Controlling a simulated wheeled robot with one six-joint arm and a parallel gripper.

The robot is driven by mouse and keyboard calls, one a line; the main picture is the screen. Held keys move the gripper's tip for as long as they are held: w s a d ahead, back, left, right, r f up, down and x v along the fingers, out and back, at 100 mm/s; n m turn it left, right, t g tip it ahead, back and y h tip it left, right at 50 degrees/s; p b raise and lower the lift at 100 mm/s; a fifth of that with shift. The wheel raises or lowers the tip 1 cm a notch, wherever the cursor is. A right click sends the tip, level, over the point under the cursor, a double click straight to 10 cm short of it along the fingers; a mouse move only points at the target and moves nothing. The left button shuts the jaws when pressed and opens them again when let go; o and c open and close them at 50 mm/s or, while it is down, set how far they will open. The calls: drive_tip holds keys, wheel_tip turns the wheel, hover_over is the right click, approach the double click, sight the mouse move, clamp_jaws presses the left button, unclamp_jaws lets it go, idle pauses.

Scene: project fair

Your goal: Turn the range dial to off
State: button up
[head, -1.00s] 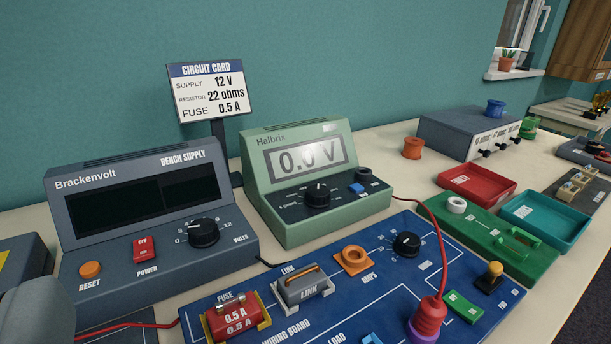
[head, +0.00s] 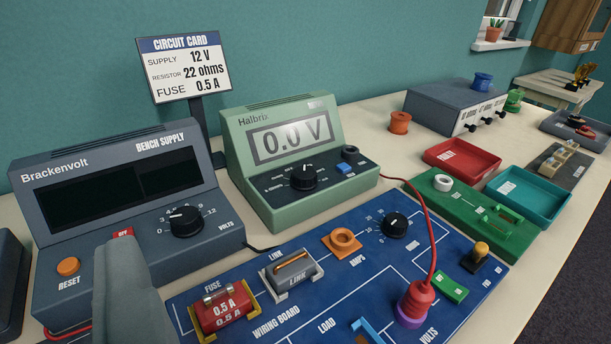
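The range dial (head: 303,177) is a black round knob on the sloped front panel of the green Halbrix meter (head: 240,150). Its white mark points roughly upward; the small labels around it are too small to read surely. The meter's display (head: 291,137) reads 0.0 V. A grey rounded part of my gripper (head: 122,287) shows at the lower left, in front of the bench supply. It is apart from the dial, to its left and nearer to me. Only one piece of the gripper shows, so its opening is hidden.
The Brackenvolt supply (head: 75,245) with its volts knob (head: 186,221) stands left of the meter. The blue wiring board (head: 300,312) lies in front, with a fuse (head: 222,308), a link (head: 291,270) and a red plug (head: 416,300). Its red lead runs to the meter's right side.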

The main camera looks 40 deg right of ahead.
drive_tip(key=shift+o, duration=0.3)
drive_tip(key=w+d+r+m+g, duration=0.1)
drive_tip(key=w+d+g, duration=0.1)
drive_tip(key=w, duration=0.2)
drive_tip(key=w+d+r+m+g+h, duration=0.1)
drive_tip(key=w+d+m+g, duration=0.1)
drive_tip(key=w, duration=0.3)
drive_tip(key=shift+d+g, duration=0.3)
drive_tip(key=shift+d, duration=0.05)
drive_tip(key=m+g+y, duration=0.1)
drive_tip(key=m+g, duration=0.9)
drive_tip(key=g, duration=0.3)
hover_over(303, 172)
drive_tip(key=w, duration=0.1)
drive_tip(key=f, duration=1.2)
drive_tip(key=s+f, duration=0.1)
drive_tip(key=f, duration=0.5)
drive_tip(key=shift+w, duration=0.1)
drive_tip(key=c, duration=1)
